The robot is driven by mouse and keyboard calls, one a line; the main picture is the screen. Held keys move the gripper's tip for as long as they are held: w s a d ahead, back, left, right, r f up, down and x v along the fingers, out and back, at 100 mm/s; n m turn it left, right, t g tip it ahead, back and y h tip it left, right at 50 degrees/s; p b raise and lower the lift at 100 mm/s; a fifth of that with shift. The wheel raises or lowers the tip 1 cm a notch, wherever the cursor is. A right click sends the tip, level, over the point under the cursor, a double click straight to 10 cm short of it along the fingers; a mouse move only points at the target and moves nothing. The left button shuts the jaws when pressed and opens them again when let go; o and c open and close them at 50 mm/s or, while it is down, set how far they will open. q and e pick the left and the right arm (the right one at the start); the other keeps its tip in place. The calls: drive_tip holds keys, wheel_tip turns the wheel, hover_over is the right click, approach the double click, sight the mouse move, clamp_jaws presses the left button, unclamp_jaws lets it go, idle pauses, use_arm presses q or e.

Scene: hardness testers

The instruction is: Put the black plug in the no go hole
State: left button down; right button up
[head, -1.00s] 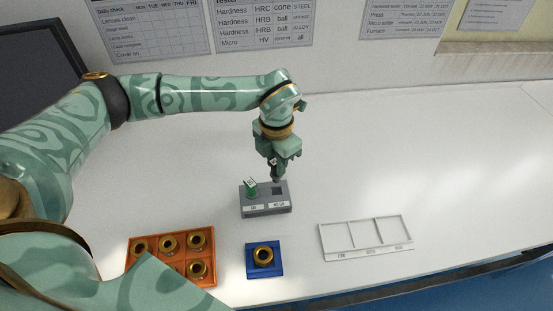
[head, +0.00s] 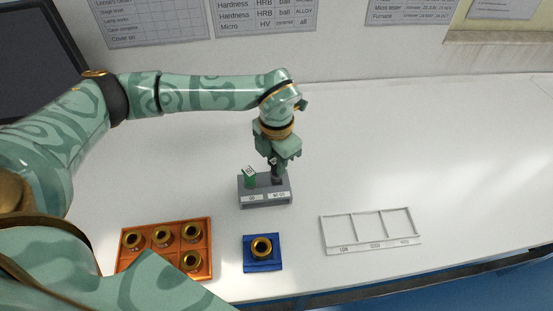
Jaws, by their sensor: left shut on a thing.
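A grey block (head: 264,199) stands on the white bench in the head view, with two labelled positions on its front. A green plug with a white top (head: 249,177) stands in its left position. My left gripper (head: 277,172) points down over the right position, labelled no go, and is shut on the black plug (head: 277,181). The plug is small, dark and mostly covered by the fingers. Its lower end meets the block's top at the hole; I cannot tell how deep it sits. The hole itself is hidden. My right gripper is not in view.
An orange tray (head: 209,268) with several brass rings stands at front left. A blue block (head: 262,267) with one brass ring is at front centre. An empty white divided tray (head: 372,247) lies to the right. The bench at right and back is clear.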

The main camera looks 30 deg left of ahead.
use_arm(q)
drive_tip(key=shift+f, duration=0.3)
drive_tip(key=shift+f, duration=0.4)
drive_tip(key=shift+f+b, duration=0.45)
drive_tip(key=shift+f, duration=0.4)
drive_tip(key=c, duration=1.1)
unclamp_jaws()
drive_tip(key=shift+c, duration=0.2)
drive_tip(key=shift+r, duration=0.2)
wheel_tip(320, 180, up, 16)
drive_tip(key=p, duration=0.4)
